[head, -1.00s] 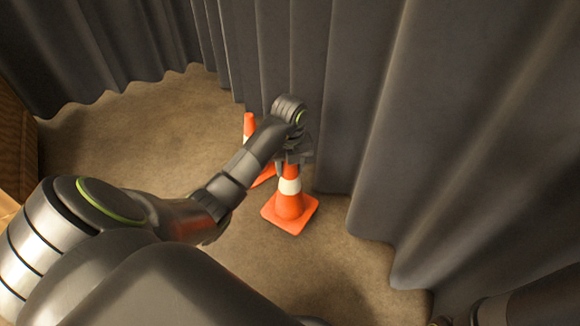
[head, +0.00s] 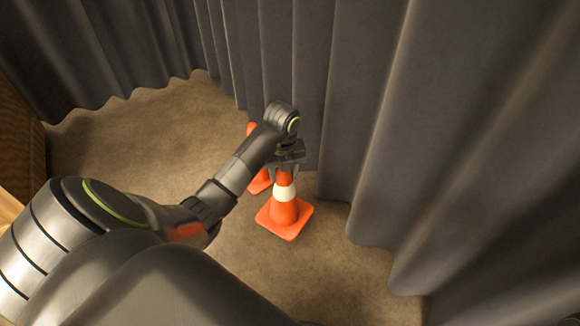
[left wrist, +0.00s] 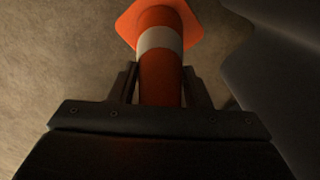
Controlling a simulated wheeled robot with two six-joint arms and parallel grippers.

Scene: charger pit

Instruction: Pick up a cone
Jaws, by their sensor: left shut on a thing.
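An orange cone with a white band and a square orange base (head: 284,213) is upright in the middle of the head view. My left gripper (head: 284,170) is at the cone's top, shut on it, with a finger on each side. In the left wrist view the cone (left wrist: 160,65) runs up from between the two fingers of my left gripper (left wrist: 160,88), its base at the top of the picture. My right gripper is not in view.
Dark grey curtains (head: 400,130) hang close behind and to the right of the cones. Brown carpet (head: 150,140) is open to the left. A wooden piece of furniture (head: 20,140) stands at the left edge.

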